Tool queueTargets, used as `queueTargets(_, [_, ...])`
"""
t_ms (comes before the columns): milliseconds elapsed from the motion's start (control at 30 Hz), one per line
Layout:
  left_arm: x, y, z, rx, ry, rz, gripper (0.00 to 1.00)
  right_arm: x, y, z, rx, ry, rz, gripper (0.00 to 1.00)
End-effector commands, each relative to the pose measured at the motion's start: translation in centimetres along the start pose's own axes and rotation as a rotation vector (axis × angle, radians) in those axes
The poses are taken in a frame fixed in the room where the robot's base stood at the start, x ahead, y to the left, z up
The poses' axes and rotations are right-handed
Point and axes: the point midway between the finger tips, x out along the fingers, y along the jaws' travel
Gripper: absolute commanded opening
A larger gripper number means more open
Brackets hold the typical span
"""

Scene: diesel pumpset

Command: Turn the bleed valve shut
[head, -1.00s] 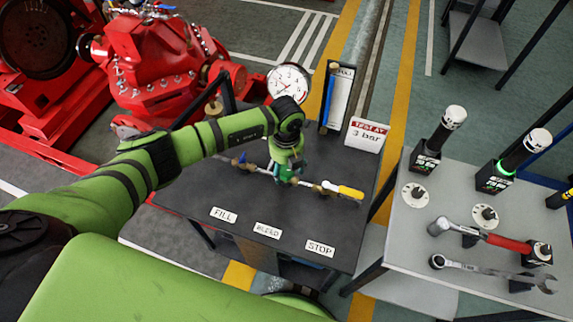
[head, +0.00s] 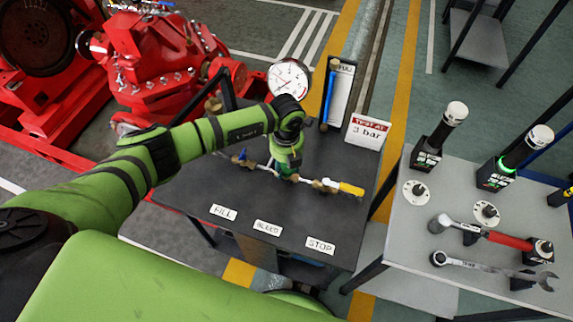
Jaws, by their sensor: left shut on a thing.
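The pipe run with its valves lies across the dark bench. The bleed valve (head: 291,178) sits in its middle, behind the BLEED label (head: 268,228), and is mostly hidden by my left gripper. My left gripper (head: 286,170) points down over it and is shut on it; the fingertips are hard to make out. A blue-handled valve (head: 240,156) is at the left of the run, behind the FILL label (head: 223,212). A yellow-handled valve (head: 350,188) is at the right, behind the STOP label (head: 320,245). My right gripper is not in view.
A round dial gauge (head: 289,80) and a white level board with a blue column (head: 338,92) stand at the bench's back. A "TEST AT 3 bar" sign (head: 368,131) stands right of them.

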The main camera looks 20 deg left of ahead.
Motion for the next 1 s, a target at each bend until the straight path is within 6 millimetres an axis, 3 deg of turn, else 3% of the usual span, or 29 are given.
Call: queueTargets(1000, [0.6, -0.1, 0.1, 0.916, -0.005, 0.001, 0.10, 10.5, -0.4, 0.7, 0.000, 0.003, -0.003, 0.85])
